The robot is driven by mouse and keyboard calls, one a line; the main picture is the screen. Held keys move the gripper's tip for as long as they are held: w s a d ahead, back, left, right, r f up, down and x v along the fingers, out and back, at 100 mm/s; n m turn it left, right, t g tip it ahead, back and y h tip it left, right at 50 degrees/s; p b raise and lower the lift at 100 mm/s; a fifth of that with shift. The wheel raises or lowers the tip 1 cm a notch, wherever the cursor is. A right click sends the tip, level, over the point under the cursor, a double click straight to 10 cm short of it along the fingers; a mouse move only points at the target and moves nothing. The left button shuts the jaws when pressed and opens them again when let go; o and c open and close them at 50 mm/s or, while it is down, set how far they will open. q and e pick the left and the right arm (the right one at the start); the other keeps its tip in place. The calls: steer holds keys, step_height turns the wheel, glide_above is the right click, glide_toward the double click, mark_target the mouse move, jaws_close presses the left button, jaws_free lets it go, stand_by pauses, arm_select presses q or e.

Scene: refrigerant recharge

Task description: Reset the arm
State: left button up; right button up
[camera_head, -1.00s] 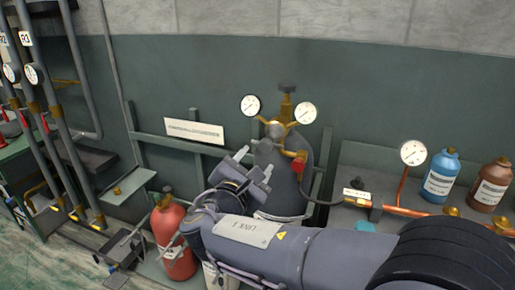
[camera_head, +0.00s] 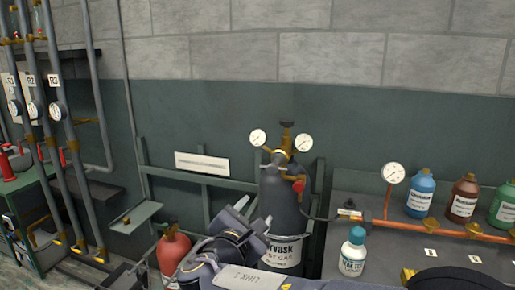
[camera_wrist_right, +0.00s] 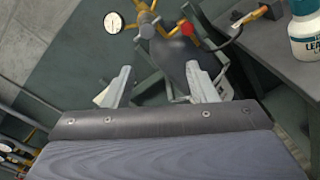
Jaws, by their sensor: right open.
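My right gripper (camera_head: 251,214) shows at the bottom centre of the head view, with my grey arm below it. In the right wrist view its two pale fingers (camera_wrist_right: 160,76) stand apart with nothing between them. In the head view it is in front of and left of a dark gas cylinder (camera_head: 280,205) with two gauges and a brass regulator. The gripper overlaps the cylinder's left edge in the picture; I cannot tell the gap. The cylinder also shows beyond the fingers in the right wrist view (camera_wrist_right: 172,50). My left gripper is not in view.
A red cylinder (camera_head: 172,252) stands left of my gripper, partly hidden. A white bottle with a teal cap (camera_head: 352,255) stands on the grey bench (camera_head: 385,262) at right. Behind it are a copper pipe (camera_head: 430,224) and several coloured bottles. Gauged pipes (camera_head: 62,150) rise at left.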

steer(key=s+d+f+m+g+y+p, duration=0.1)
steer(key=s+d+f+m+g, duration=0.25)
steer(key=d, duration=0.45)
steer(key=s+d+f+m+g+p, duration=0.1)
steer(key=s+d+f+m+g, duration=0.15)
steer(key=s+d+m, duration=0.4)
steer(key=s+d+f+m+g+y+p, duration=0.15)
steer(key=d+g, duration=0.25)
steer(key=d, duration=0.5)
steer(key=s+a+f+m+y+p, duration=0.1)
steer(key=s+m+y, duration=0.6)
steer(key=s+m, duration=0.8)
steer(key=s+a+p, duration=0.1)
steer(key=s+p, duration=0.1)
steer(key=shift+s+f+g+p, duration=0.3)
steer(key=shift+g+p, duration=0.1)
steer(key=shift+o, duration=0.2)
